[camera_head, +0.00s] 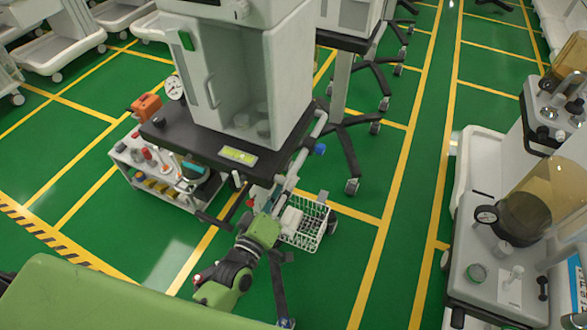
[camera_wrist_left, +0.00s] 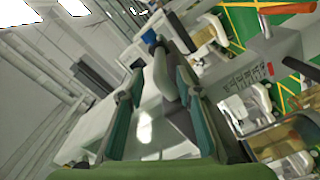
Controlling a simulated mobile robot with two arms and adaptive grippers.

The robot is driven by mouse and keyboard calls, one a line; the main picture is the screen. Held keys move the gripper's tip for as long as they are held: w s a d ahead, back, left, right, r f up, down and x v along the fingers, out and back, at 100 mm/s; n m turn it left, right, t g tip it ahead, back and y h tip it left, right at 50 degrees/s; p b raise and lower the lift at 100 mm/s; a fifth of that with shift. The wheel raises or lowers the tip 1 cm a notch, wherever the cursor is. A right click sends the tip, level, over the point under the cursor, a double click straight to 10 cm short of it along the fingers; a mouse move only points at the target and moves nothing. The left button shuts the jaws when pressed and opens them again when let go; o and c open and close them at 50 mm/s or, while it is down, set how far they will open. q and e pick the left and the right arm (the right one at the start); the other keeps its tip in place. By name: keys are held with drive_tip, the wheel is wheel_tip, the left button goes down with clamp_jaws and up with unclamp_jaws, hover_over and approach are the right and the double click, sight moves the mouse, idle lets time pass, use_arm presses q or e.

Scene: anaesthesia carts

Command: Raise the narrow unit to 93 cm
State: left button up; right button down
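The cart in the middle of the head view, which I take for the narrow unit (camera_head: 245,70), is a pale cabinet on a dark worktop (camera_head: 190,140) with a lit yellow-green panel (camera_head: 238,155) on its front edge. Its figures are too small to read. A pale rail with a blue knob (camera_head: 320,149) runs along its right side. My left gripper (camera_head: 274,196) is just below the worktop's front right corner. In the left wrist view, its two teal fingers (camera_wrist_left: 162,85) stand apart on either side of a pale rounded bar; contact cannot be told. My right gripper is out of view.
A white wire basket (camera_head: 304,222) hangs right beside my left gripper. A low trolley (camera_head: 165,172) with bottles stands at the left. Another machine (camera_head: 500,270) stands at the right. Green floor with yellow lines is clear between them.

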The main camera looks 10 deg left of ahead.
sight(294, 172)
use_arm(q)
drive_tip(key=shift+w+d+p, duration=0.1)
drive_tip(key=shift+w+d, duration=0.1)
drive_tip(key=shift+w, duration=0.7)
drive_tip(key=shift+w+d+p, duration=0.1)
drive_tip(key=shift+w+d, duration=0.05)
drive_tip(key=shift+w, duration=0.75)
drive_tip(key=shift+w+d+p, duration=0.1)
drive_tip(key=shift+w+d, duration=0.1)
drive_tip(key=shift+w, duration=0.7)
drive_tip(key=shift+c, duration=0.4)
clamp_jaws()
